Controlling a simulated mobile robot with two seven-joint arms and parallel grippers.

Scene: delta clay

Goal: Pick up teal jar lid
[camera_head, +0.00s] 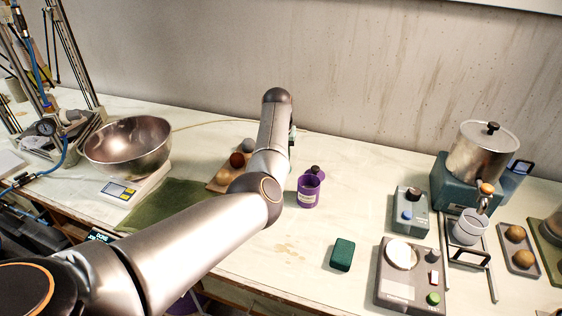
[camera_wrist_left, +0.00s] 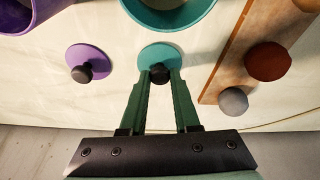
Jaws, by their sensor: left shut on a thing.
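The teal jar lid (camera_wrist_left: 147,53) shows in the left wrist view as a flat disc with a dark knob. My left gripper (camera_wrist_left: 160,74) is shut on that knob, one finger on each side. The lid looks about as large as the purple lid beside it; whether it touches the table I cannot tell. The teal jar (camera_wrist_left: 168,26) stands just beyond the lid. In the head view my left arm hides the teal lid and jar, and the gripper is mostly hidden behind the arm. My right gripper is not in view.
A purple lid (camera_wrist_left: 87,54) and purple jar (camera_wrist_left: 22,16) are to the left in the wrist view; the jar also shows in the head view (camera_head: 308,193). A wooden board (camera_wrist_left: 236,50) with balls lies right. A dark green block (camera_head: 343,255) sits nearer the front.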

